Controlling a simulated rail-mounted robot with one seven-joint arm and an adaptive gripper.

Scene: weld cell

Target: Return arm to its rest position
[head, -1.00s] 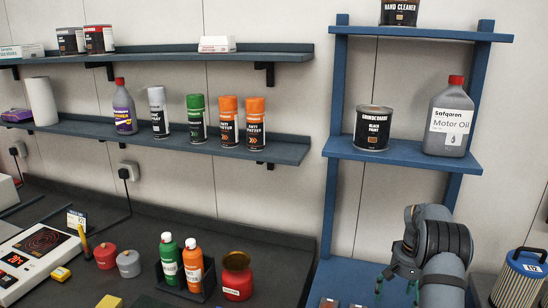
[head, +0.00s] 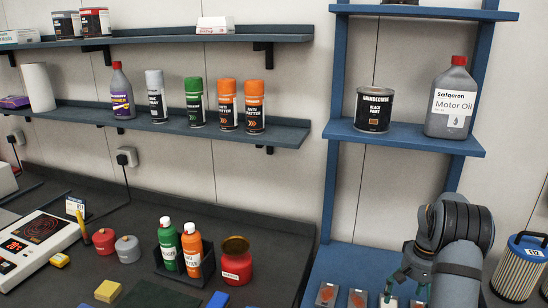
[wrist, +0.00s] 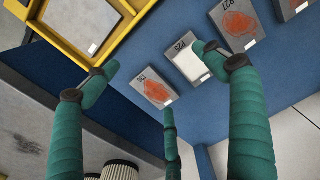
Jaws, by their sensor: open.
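My gripper (head: 405,285) is at the lower right of the head view, at the blue shelf unit (head: 332,190). In the wrist view its green fingers (wrist: 160,95) are spread apart with nothing between them. Beyond the fingers lie small grey boxes on the blue surface: one with an orange print (wrist: 150,88), one with a pale top (wrist: 188,57), and another orange-printed one (wrist: 238,25). One fingertip overlaps the pale-topped box in the picture; I cannot tell if they touch. My arm bends at the right of the head view and partly hides the lower shelf.
A black paint can (head: 374,109) and a motor oil bottle (head: 453,103) stand on the shelf above my arm. A yellow-framed tray (wrist: 85,20) shows in the wrist view. Spray cans and bottles stand further left.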

